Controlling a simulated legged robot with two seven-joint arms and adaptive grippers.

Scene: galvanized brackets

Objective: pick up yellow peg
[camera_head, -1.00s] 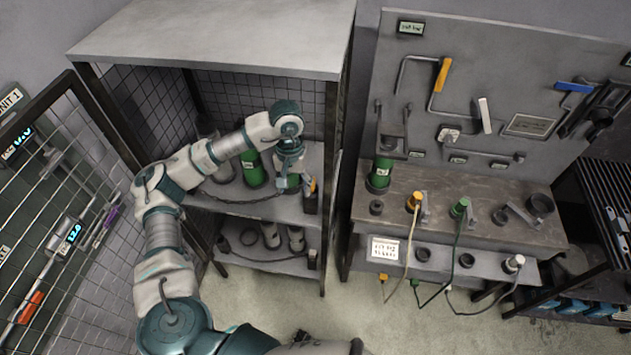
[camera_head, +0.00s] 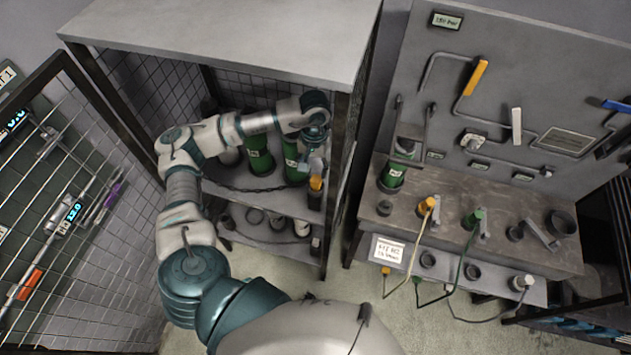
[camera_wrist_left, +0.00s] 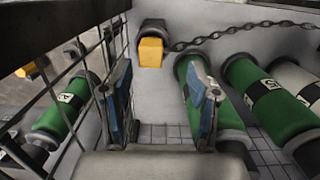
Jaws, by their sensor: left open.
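The yellow peg (camera_head: 316,183) stands in a dark holder (camera_head: 315,199) at the right front of the cabinet's upper shelf. In the left wrist view the yellow peg (camera_wrist_left: 151,52) shows as a square yellow end in a grey cup, ahead of the fingers. My left gripper (camera_head: 313,164) is just above and behind the peg in the head view. In the wrist view its two blue-padded fingers (camera_wrist_left: 163,98) are apart with nothing between them. The peg's lower part is hidden in the holder. My right gripper is not in view.
Green cylinders (camera_head: 260,158) stand beside the gripper on the shelf, with a chain (camera_head: 245,189) in front. The cabinet's right post (camera_head: 334,190) and mesh side (camera_wrist_left: 50,100) are close to the gripper. A workbench (camera_head: 450,215) with yellow and green connectors stands to the right.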

